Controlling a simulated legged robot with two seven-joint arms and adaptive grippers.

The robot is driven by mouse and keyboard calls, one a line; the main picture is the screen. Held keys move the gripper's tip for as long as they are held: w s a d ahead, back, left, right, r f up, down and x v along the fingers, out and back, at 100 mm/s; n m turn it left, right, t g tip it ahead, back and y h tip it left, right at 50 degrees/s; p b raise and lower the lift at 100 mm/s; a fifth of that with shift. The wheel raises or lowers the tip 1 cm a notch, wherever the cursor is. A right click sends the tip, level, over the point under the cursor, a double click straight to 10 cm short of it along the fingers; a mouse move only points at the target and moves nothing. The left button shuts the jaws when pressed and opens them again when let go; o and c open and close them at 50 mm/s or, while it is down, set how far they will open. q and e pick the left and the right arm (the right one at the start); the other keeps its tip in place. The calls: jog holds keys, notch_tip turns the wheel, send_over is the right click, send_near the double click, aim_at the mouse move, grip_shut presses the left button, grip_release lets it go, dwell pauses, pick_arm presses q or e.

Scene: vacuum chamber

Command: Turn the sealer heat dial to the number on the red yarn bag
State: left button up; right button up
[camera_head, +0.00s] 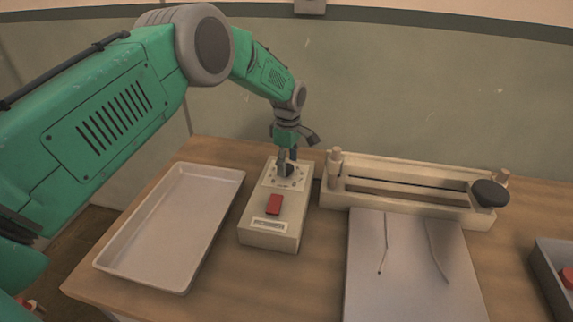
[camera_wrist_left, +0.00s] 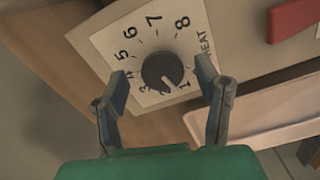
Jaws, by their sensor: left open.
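The sealer control box (camera_head: 270,236) is pale, with a red switch (camera_head: 273,204) and a label in front. Its black heat dial (camera_head: 286,170) is at the far end. In the left wrist view the dial (camera_wrist_left: 162,70) sits on a white numbered plate (camera_wrist_left: 112,38), its light mark pointing about between 1 and 2. My left gripper (camera_head: 287,158) is over the dial, open. In the left wrist view its fingers (camera_wrist_left: 162,72) stand on either side of the knob, apart from it. My right gripper is out of view. No red yarn bag can be made out for certain.
A pale empty tray (camera_head: 165,225) lies left of the box. The sealer bar (camera_head: 400,172) with a black knob (camera_head: 489,193) stands to the right, behind a pale sheet (camera_head: 410,270) with two dark strands. A grey bin (camera_head: 550,282) with something red (camera_head: 567,277) is at the right edge.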

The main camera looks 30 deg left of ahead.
pick_arm(q)
jog(key=shift+d+f, duration=0.25)
jog(key=shift+f, duration=0.25)
jog(key=shift+a+f, duration=0.1)
jog(key=shift+a, duration=0.65)
jog(key=c, duration=1.2)
jog(key=shift+d, duration=0.3)
jog(key=shift+d+m, duration=0.1)
jog(key=shift+m, duration=0.2)
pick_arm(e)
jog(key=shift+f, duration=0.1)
